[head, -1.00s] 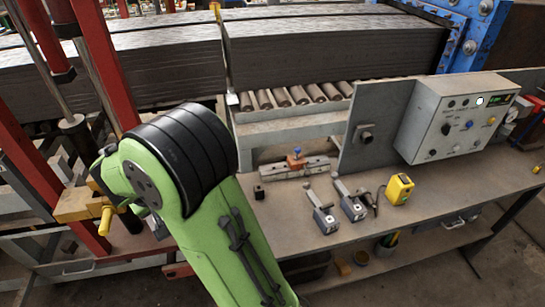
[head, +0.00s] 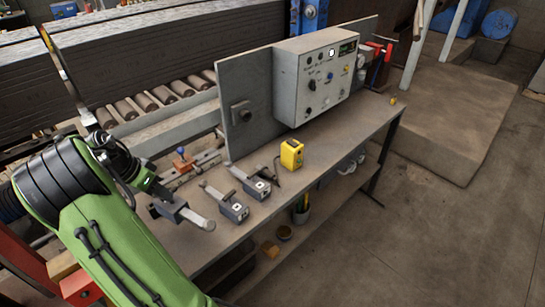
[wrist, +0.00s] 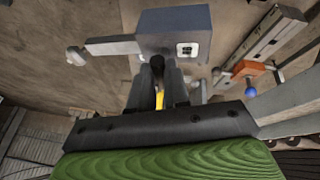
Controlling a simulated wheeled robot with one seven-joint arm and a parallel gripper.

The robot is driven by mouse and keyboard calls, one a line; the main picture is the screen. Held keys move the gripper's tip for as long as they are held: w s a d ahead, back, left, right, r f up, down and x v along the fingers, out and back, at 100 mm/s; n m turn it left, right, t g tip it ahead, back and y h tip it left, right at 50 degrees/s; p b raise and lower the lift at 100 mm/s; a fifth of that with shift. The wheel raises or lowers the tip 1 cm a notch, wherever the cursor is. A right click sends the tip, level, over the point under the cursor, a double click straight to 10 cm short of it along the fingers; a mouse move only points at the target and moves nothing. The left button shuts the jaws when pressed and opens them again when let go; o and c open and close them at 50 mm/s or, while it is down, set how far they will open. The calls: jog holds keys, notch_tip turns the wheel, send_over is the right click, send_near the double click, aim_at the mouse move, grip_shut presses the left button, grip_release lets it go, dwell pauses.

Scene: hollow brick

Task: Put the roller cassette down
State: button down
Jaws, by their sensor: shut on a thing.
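My gripper (head: 156,192) is shut on a grey roller cassette (head: 172,208), a small block with a pale lever arm. In the head view it is over the left part of the bench (head: 330,160), and I cannot tell whether the cassette touches the top. The wrist view shows the held cassette (wrist: 175,32) in front of the fingers (wrist: 157,85), its arm extending left to a rounded end. Two similar cassettes lie on the bench to the right, a nearer one (head: 232,207) and a farther one (head: 256,185).
A yellow device (head: 291,153) stands right of the cassettes. A steel rail with a blue-knobbed orange clamp (wrist: 248,72) lies behind the held cassette. A grey upright plate (head: 243,110) and control box (head: 317,85) stand at the back. The bench's right end has bare room.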

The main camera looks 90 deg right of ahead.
aim_at(181, 200)
jog(key=s+m, duration=0.1)
jog(key=s+d+f+m+b, duration=0.1)
jog(key=s+d+f+m+y, duration=0.1)
jog(key=shift+s+d+f+g+b, duration=0.1)
jog(key=shift+s+g+b, duration=0.2)
notch_tip(181, 200, down, 10)
jog(key=b, duration=0.2)
jog(key=c, duration=1.1)
grip_release()
jog(key=shift+f, duration=0.15)
jog(key=p+v, duration=0.2)
jog(key=v, duration=1)
jog(key=shift+p, duration=0.4)
